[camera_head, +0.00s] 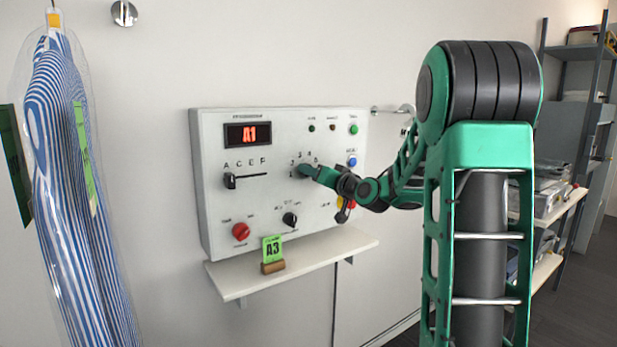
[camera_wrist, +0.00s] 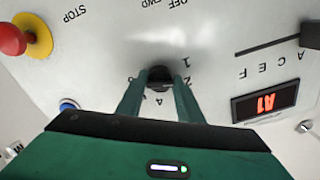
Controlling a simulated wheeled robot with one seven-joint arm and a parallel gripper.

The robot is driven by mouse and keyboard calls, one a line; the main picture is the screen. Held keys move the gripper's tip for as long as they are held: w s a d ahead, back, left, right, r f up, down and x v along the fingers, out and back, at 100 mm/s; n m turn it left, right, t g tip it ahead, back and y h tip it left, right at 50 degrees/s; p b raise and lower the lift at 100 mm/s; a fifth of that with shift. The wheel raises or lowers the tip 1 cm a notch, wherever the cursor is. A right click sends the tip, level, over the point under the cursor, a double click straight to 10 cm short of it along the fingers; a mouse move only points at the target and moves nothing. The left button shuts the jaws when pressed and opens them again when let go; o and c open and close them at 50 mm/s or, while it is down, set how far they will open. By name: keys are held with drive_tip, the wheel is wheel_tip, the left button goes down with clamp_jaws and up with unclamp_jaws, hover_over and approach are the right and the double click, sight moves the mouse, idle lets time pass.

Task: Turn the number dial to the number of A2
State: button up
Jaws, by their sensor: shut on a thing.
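The number dial (camera_wrist: 160,76) is a small black knob on the grey control panel (camera_head: 215,220). My gripper (camera_wrist: 158,84) is shut on it, one finger on each side, in the wrist view. In the head view my gripper (camera_head: 303,171) is at the dial and mostly hides it. Printed numbers ring the dial; its pointer is hard to make out. The red display (camera_head: 248,134) reads A1; it also shows upside down in the wrist view (camera_wrist: 265,102). The black letter slider (camera_head: 229,181) is at the left end, under A. A green card (camera_head: 272,249) reads A3.
The card stands on a white shelf (camera_head: 320,262) under the panel. A red knob (camera_head: 241,231), a black selector (camera_head: 290,219) and a red stop button with a yellow collar (camera_wrist: 12,39) are near the dial. A bagged striped garment (camera_head: 75,190) hangs left.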

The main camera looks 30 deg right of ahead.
drive_tip(key=shift+m, duration=1.1)
drive_tip(key=shift+f, duration=0.1)
drive_tip(key=o, duration=1)
drive_tip(key=shift+s, duration=0.1)
drive_tip(key=s, duration=1)
drive_tip(key=shift+s+d, duration=0.2)
drive_tip(key=shift+s, duration=0.05)
